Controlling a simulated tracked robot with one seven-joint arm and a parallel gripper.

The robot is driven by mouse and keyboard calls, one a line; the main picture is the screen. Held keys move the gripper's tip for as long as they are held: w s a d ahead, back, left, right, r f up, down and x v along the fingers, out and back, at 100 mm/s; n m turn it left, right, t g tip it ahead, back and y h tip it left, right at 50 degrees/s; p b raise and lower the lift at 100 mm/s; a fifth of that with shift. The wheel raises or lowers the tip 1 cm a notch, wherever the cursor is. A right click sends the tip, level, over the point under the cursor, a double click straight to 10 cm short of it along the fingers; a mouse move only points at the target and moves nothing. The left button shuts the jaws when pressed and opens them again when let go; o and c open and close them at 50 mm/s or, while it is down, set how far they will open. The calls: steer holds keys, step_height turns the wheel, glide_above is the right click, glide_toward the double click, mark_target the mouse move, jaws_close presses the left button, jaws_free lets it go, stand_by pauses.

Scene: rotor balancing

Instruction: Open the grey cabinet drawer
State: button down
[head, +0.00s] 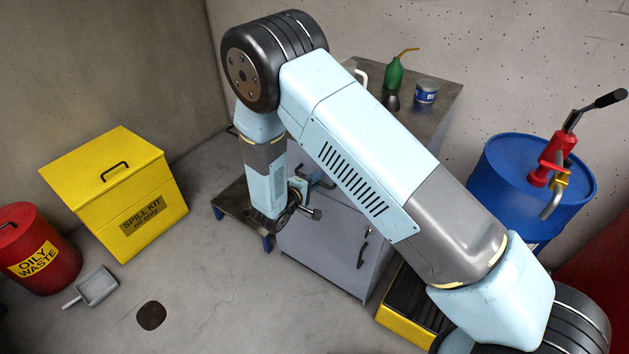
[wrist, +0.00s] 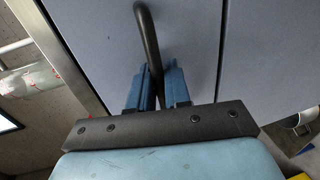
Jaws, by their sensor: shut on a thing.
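The grey cabinet (head: 330,250) stands under a dark worktop against the back wall, partly hidden behind my arm. In the wrist view, its drawer front (wrist: 105,55) fills the upper middle, with a dark curved bar handle (wrist: 149,40) on it. My gripper (wrist: 161,78) has its two blue fingers shut on this handle, one on each side of the bar. In the head view, my wrist hangs down in front of the cabinet's upper left part, and the fingers are hard to make out. A seam separates the drawer front from the neighbouring panel. I cannot tell whether the drawer stands out from the cabinet.
The cabinet door has its own dark handle (head: 362,250). A green bottle (head: 394,73) and a blue-labelled can (head: 426,92) stand on the worktop. A blue drum (head: 510,190) and a yellow-edged platform (head: 405,325) are to the right.

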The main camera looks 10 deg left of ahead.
steer(key=f+v, duration=0.3)
steer(key=v, duration=1.1)
steer(key=s+f+v, duration=0.1)
steer(key=f+v, duration=0.1)
steer(key=v, duration=1.2)
steer(key=shift+f, duration=0.55)
steer(key=shift+s, duration=0.1)
steer(key=c, duration=1.3)
jaws_free()
steer(key=shift+a, duration=0.1)
steer(key=shift+c, duration=0.2)
steer(key=v, duration=1.3)
steer(key=shift+s, duration=0.4)
steer(key=shift+a, duration=0.15)
